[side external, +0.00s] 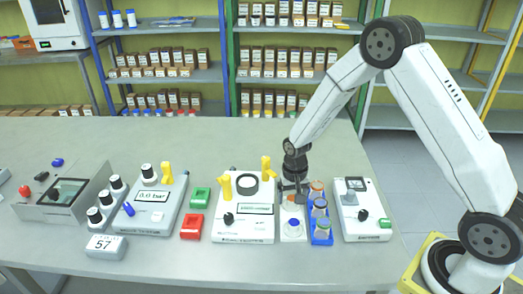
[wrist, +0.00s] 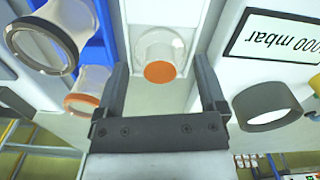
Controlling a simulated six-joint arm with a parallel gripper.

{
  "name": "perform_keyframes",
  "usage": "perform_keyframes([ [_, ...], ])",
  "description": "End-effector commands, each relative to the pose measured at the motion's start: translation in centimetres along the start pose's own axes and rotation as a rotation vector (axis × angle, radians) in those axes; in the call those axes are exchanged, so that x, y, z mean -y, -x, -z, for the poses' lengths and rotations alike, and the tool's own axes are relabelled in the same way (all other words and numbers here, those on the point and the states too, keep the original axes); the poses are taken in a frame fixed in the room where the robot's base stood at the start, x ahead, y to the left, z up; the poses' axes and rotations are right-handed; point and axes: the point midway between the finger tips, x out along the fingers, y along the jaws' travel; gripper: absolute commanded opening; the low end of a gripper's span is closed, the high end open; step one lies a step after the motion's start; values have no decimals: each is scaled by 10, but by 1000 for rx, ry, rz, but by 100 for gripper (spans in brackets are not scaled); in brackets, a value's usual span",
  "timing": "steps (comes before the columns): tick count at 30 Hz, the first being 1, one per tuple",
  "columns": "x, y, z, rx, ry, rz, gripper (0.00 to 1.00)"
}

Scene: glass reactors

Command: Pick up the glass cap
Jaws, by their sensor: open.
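A clear glass piece with an orange end (wrist: 160,58), which looks like the glass cap, stands on a narrow white plate (side external: 291,238). In the wrist view it lies between the two fingers of my gripper (wrist: 161,68), with a gap visible on both sides. My gripper is open and holds nothing. In the side view my gripper (side external: 292,188) points down over the back of the white plate and largely hides the piece. A blue-ringed clear item (side external: 293,226) stands at the plate's front.
A device with a display (side external: 245,225) and yellow upright parts stands close left. A white instrument (side external: 360,215) is further right. Red and green blocks lie left. The table front is clear.

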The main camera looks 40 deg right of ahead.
Motion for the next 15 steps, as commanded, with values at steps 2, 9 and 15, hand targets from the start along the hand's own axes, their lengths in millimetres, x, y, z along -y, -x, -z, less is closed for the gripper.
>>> perform_keyframes([
  [2,0,-7,0,1,0,0,90],
  [9,0,-11,0,-1,0,0,90],
  [15,0,-11,0,-1,0,0,90],
])
